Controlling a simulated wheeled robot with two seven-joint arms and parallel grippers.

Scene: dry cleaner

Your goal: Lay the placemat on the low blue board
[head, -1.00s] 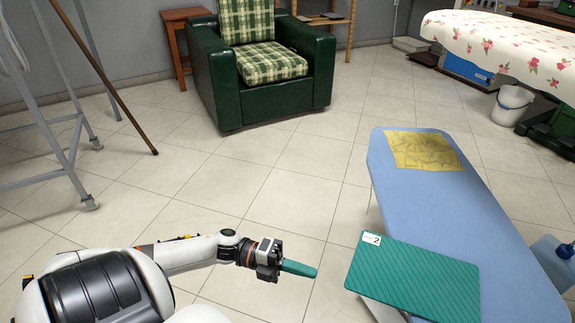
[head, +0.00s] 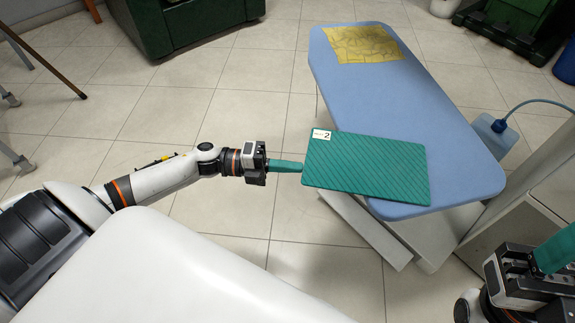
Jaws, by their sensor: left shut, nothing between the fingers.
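The green, diagonally striped placemat (head: 366,172) with a white "2" label lies at the near end of the low blue board (head: 400,105). Its left part sticks out past the board's left edge. My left gripper (head: 300,167) is shut and empty, its teal fingers pointing right at the mat's left edge. I cannot tell whether the fingertips touch the mat. My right gripper (head: 548,258) is at the lower right, partly cut off by the frame. Its opening cannot be made out.
A wrinkled yellow cloth (head: 362,44) lies on the board's far end. A grey cabinet (head: 530,205) and a blue container with a hose (head: 493,130) stand to the right. Tiled floor is clear left of the board.

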